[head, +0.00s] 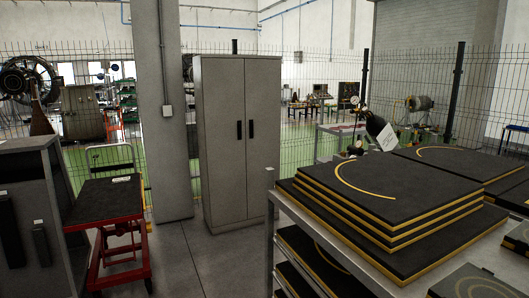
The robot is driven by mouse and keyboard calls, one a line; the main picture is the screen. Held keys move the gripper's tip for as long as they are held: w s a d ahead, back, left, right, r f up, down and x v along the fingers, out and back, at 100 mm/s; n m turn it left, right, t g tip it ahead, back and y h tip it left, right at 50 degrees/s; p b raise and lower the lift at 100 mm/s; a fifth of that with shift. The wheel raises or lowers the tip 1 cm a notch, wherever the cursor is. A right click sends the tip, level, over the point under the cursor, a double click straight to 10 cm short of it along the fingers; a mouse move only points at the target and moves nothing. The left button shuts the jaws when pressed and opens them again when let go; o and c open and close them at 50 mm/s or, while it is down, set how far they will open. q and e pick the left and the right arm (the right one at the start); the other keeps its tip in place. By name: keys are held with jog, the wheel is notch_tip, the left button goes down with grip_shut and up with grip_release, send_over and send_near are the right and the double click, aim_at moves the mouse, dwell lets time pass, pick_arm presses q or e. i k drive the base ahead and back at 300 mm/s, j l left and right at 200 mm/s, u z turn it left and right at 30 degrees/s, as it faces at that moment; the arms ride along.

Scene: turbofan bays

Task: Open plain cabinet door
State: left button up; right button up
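A plain grey cabinet (240,180) stands upright near the middle of the head view, in front of the wire fence. It has two tall doors, a left door (223,160) and a right door (261,165), and both look closed. Neither of my grippers shows in the head view.
A metal rack (285,208) with stacked black, yellow-edged mats (390,205) fills the right foreground. A red cart (108,200) and a dark grey cabinet (30,215) stand at left. A concrete column (165,130) is left of the cabinet. Floor (205,265) before the cabinet is clear.

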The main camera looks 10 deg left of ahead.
aim_at(263, 77)
jog(key=i+j+u, duration=0.4)
jog(key=i+j, duration=0.25)
jog(key=i+j+u, duration=0.2)
jog(key=i, duration=0.4)
jog(key=i+j+u, duration=0.2)
jog(key=i+j, duration=0.15)
jog(key=i, duration=0.25)
jog(key=i+j+u, duration=0.2)
jog(key=i, duration=0.4)
jog(key=i+l+z, duration=0.2)
jog(key=i+z, duration=0.2)
jog(key=i, duration=0.25)
jog(key=i+z, duration=0.4)
jog(key=i, duration=0.25)
jog(key=i+j+z, duration=0.25)
jog(key=i+z, duration=0.15)
jog(key=i, duration=0.25)
jog(key=i+z, duration=0.3)
jog(key=i, duration=0.25)
jog(key=i+j+z, duration=0.1)
jog(key=i+z, duration=0.25)
jog(key=i, duration=0.25)
jog(key=i+j+z, duration=0.3)
jog(key=i, duration=0.25)
